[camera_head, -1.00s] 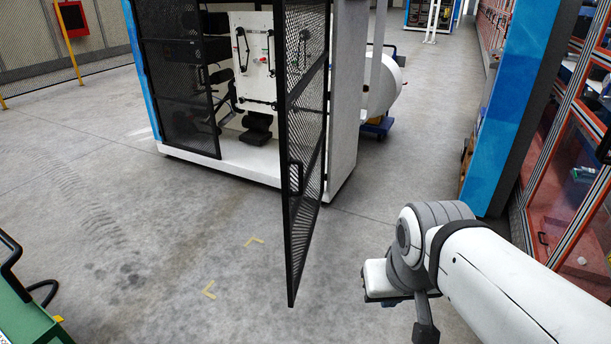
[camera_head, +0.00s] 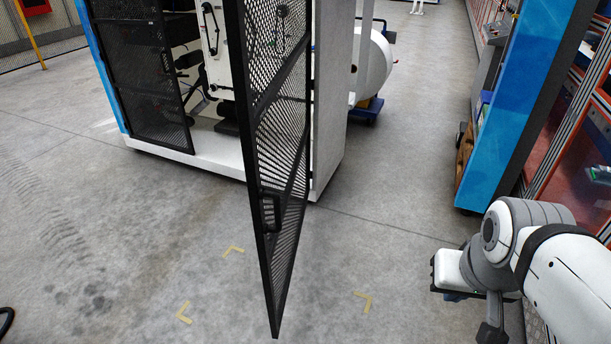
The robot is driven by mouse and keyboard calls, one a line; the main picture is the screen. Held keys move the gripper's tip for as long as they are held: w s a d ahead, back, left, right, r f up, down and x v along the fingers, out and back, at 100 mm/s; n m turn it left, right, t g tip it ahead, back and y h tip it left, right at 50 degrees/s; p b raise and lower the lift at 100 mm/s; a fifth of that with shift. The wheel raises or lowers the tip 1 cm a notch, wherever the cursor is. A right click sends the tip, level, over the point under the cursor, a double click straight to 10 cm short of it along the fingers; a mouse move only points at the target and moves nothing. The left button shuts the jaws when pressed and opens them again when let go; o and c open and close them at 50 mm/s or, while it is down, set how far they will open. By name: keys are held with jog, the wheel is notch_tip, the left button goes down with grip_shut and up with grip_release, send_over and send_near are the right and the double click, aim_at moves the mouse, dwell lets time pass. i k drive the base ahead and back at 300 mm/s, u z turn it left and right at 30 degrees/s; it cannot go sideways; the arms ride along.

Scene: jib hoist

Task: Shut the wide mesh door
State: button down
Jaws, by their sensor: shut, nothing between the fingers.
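The wide mesh door (camera_head: 278,130) is a tall black-framed panel. It stands open, swung out from the right side of the white and blue cabinet (camera_head: 215,160) towards me. Its black handle (camera_head: 270,213) is low near the free edge. A second black mesh panel (camera_head: 145,85) covers the left part of the cabinet front. My gripper (camera_head: 490,333) is at the lower right, partly cut off by the frame edge. It is shut and empty, to the right of the door and apart from it.
Yellow corner marks (camera_head: 363,301) lie on the clear grey floor around the door's free edge. A blue panel (camera_head: 510,120) and orange-framed clear enclosures (camera_head: 577,160) stand on the right. A blue cart (camera_head: 366,110) with a white drum is behind the cabinet.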

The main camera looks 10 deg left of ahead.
aim_at(249, 116)
jog(key=u, duration=0.25)
jog(key=i, duration=0.9)
jog(key=u, duration=0.65)
